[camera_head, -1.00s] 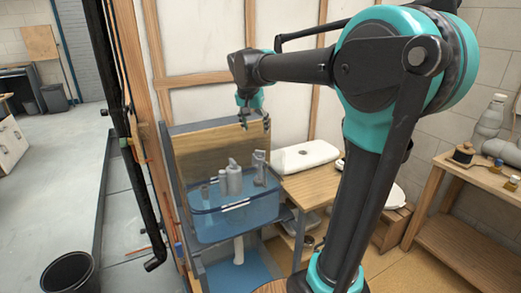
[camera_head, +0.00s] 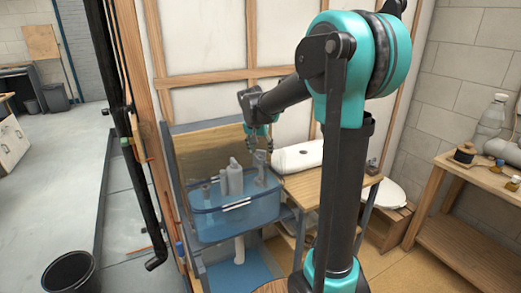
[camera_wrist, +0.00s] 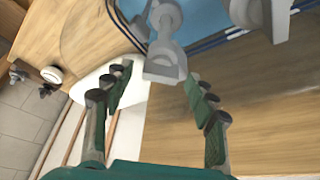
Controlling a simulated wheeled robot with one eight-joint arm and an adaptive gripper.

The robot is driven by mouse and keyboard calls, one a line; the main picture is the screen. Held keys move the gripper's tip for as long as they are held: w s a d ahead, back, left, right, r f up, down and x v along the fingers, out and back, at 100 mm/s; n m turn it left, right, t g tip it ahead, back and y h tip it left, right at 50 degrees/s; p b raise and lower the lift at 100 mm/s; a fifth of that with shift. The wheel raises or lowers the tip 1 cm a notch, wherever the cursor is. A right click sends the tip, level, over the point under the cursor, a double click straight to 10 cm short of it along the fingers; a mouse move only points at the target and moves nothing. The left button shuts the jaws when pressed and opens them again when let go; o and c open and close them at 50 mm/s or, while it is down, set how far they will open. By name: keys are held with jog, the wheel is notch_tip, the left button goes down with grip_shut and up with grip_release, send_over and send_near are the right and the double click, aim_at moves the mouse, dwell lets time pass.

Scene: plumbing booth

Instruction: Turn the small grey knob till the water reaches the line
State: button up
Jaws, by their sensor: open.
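A clear blue basin (camera_head: 215,228) holds bluish water, and a short white line (camera_head: 236,206) marks its front wall. Grey plumbing parts (camera_head: 234,177) stand upright in it. A grey fitting (camera_head: 260,160) is at its back right. My gripper (camera_head: 258,148) is just above this fitting. In the wrist view, my gripper (camera_wrist: 155,90) is open, its green fingers apart. A grey tap-like part (camera_wrist: 165,62) shows between and just beyond the fingertips; I cannot tell whether it is the small knob. The fingers do not appear to touch it.
A wooden board (camera_head: 208,150) stands behind the basin. A small wooden table (camera_head: 305,190) with a white ceramic piece (camera_head: 298,156) is to its right. A black bucket (camera_head: 70,272) stands on the floor at left. A workbench (camera_head: 468,180) with plumbing parts is at right.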

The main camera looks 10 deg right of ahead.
jog(key=c, duration=1.2)
jog(key=shift+o, duration=0.2)
jog(key=shift+n, duration=0.3)
jog(key=n+y, duration=0.1)
jog(key=n, duration=0.3)
jog(key=shift+d+t+y, duration=0.15)
jog(key=shift+t+y, duration=0.15)
jog(key=shift+y, duration=0.1)
jog(key=shift+d+n+y, duration=0.1)
jog(key=shift+n+y, duration=0.7)
jog(key=shift+n, duration=1.2)
jog(key=o, duration=1.2)
jog(key=shift+c, duration=0.2)
